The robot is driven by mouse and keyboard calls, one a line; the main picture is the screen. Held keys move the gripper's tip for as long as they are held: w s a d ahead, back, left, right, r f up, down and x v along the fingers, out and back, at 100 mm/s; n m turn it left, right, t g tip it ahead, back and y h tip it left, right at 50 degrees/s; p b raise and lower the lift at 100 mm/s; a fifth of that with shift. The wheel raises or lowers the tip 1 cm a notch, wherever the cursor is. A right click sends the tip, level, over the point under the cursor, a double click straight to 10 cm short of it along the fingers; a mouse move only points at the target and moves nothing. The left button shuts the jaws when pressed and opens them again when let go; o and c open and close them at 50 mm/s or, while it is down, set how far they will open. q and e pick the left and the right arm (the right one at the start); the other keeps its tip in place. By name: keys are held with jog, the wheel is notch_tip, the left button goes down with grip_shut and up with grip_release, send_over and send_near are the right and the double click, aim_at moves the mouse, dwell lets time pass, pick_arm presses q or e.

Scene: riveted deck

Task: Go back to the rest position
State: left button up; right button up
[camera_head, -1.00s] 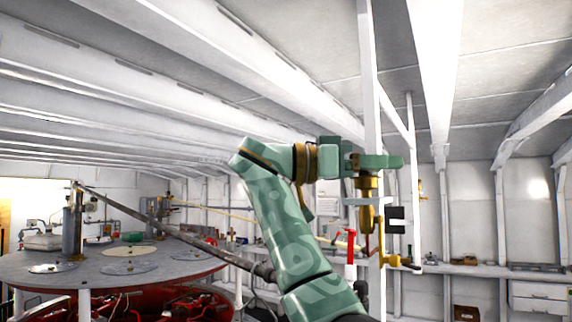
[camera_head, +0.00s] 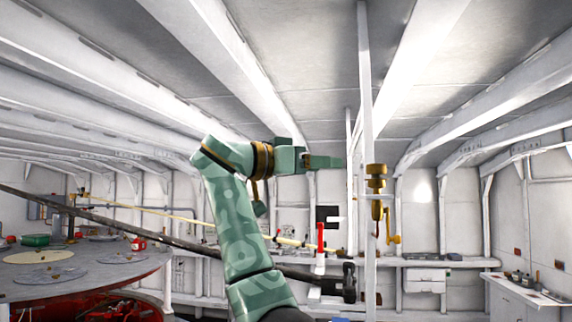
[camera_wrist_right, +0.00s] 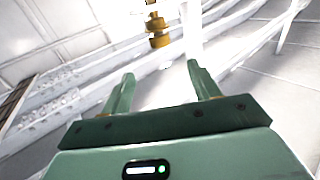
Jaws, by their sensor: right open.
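My right gripper (camera_head: 325,161) is at the end of my green arm, level and pointing right, in the head view. The right wrist view shows its two fingers (camera_wrist_right: 160,72) apart with nothing between them. A brass fitting (camera_head: 377,195) on a white post (camera_head: 366,110) stands to the right of the gripper, with a visible gap in the picture. The brass fitting also shows in the right wrist view (camera_wrist_right: 157,30), beyond the fingertips. My left gripper is not in view.
A round grey table (camera_head: 110,266) with a red base is at the lower left. A long dark bar crosses behind my arm. A red-handled fitting (camera_head: 320,240) stands right of the arm. A workbench (camera_head: 450,262) runs along the far wall, and a white counter (camera_head: 530,291) is at right.

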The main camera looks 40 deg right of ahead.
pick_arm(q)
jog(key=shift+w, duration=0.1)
pick_arm(e)
jog(key=shift+s+d+f, duration=0.1)
jog(key=shift+d, duration=0.3)
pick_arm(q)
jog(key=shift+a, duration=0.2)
pick_arm(e)
jog(key=shift+a, duration=0.15)
